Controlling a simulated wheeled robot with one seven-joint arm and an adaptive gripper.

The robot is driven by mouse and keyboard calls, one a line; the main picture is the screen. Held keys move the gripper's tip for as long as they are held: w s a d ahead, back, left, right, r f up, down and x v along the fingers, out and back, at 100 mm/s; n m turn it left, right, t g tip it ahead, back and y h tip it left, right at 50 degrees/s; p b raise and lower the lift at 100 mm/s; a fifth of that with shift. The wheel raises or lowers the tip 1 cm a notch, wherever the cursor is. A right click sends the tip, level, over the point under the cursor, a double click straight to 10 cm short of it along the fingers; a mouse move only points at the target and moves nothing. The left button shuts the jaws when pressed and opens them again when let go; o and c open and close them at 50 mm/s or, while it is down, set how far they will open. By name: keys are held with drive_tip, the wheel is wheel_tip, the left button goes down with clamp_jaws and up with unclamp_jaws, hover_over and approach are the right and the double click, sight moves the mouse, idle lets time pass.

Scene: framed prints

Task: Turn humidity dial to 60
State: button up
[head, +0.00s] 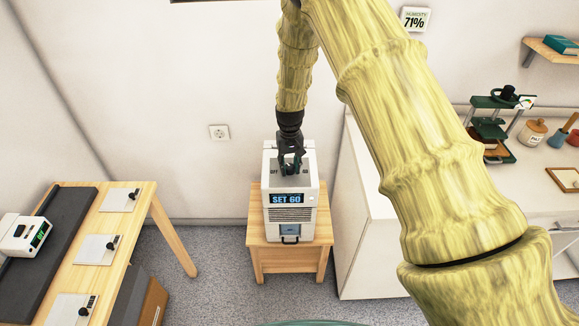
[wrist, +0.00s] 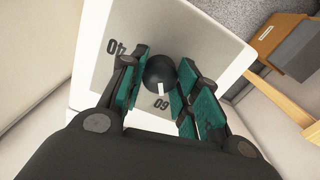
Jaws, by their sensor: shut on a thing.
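The humidity dial (wrist: 159,72) is a round black knob with a white pointer mark, on the grey top panel of a white dehumidifier-like unit (head: 291,230). In the wrist view the white mark points toward the printed 60; a printed 40 lies to the left. The unit's display (head: 287,198) reads SET 60. My gripper (head: 290,165) points down over the panel, and its teal-padded fingers (wrist: 160,85) are shut on the dial, one on each side. In the head view the fingers hide most of the dial.
The unit stands on a small wooden table (head: 258,251). A white cabinet (head: 352,235) is close on its right. A wooden bench (head: 147,193) with a dark mat is at left. A wall humidity display (head: 414,19) reads 71%. Grey floor is free between bench and table.

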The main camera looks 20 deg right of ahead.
sight(290, 166)
drive_tip(key=shift+m, duration=0.4)
drive_tip(key=o, duration=1.1)
drive_tip(key=shift+c, duration=0.2)
drive_tip(key=shift+r, duration=0.1)
wheel_tip(290, 166, up, 12)
